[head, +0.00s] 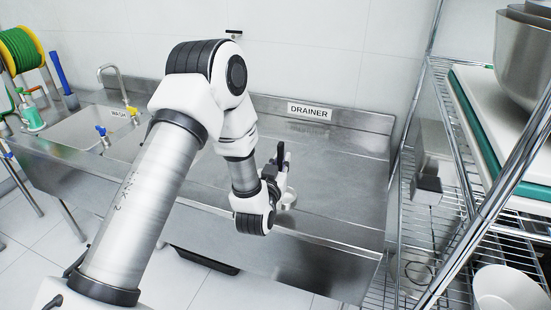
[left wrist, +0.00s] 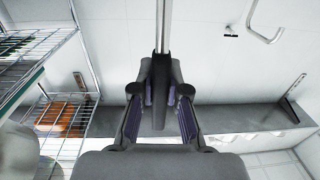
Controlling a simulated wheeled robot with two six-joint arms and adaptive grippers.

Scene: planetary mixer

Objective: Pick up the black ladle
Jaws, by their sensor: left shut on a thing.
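The black ladle shows in the left wrist view as a black handle (left wrist: 160,116) with a steel shaft running up out of the picture. My left gripper (left wrist: 160,85) is shut on this black handle, with one finger on each side. In the head view my left gripper (head: 275,172) is small and partly hidden behind its own wrist, over the steel drainer counter (head: 335,185). A small pale round shape beside it may be the ladle's bowl; I cannot tell whether it touches the counter. My right gripper is in neither view.
A sink (head: 120,125) with a tap (head: 125,95) lies at the left, with a green hose reel (head: 18,50) beyond. A wire shelf rack (head: 425,190) stands at the right with a metal bowl (head: 525,60) on it. The drainer's right part is clear.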

